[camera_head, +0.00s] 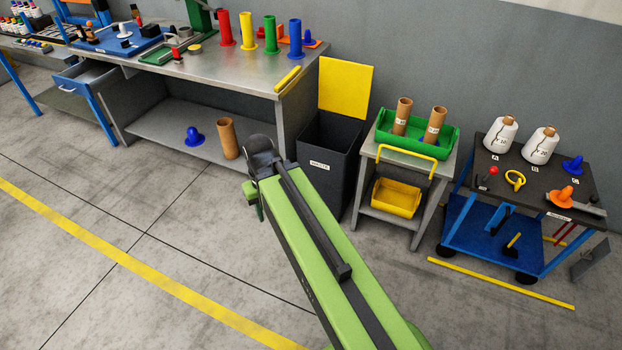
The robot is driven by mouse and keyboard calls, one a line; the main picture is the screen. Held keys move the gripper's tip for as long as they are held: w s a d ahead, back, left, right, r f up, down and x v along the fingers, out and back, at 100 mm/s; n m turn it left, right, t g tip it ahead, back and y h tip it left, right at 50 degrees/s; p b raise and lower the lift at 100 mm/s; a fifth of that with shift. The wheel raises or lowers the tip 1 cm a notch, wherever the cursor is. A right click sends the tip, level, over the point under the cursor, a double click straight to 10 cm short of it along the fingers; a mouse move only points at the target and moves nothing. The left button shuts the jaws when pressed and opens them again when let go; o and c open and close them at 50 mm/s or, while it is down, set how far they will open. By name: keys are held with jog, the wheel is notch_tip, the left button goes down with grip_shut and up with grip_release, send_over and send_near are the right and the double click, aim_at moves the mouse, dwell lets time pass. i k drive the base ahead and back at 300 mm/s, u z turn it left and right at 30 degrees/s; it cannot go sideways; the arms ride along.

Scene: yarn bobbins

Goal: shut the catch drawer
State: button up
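A drawer with a blue front (74,86) is under the left part of the long metal workbench (215,68). It stands pulled out, and its grey inside shows from above. No label on it can be read, so I cannot confirm its name. My green arm reaches up from the bottom of the view. My gripper (258,162) is at its far end, over the floor in front of the bench, well to the right of the drawer and apart from it. Its fingers are small and partly hidden by the arm, so their opening cannot be told.
A dark bin (328,160) with a raised yellow lid stands right of the bench. Beyond it are a small stand with a green tray (418,142) and a blue cart (462,225). A cardboard tube (228,138) stands on the bench's lower shelf. The floor at left is clear.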

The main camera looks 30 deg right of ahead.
aim_at(87, 78)
jog(key=u, duration=0.05)
jog(key=i, duration=1)
jog(key=u, duration=0.05)
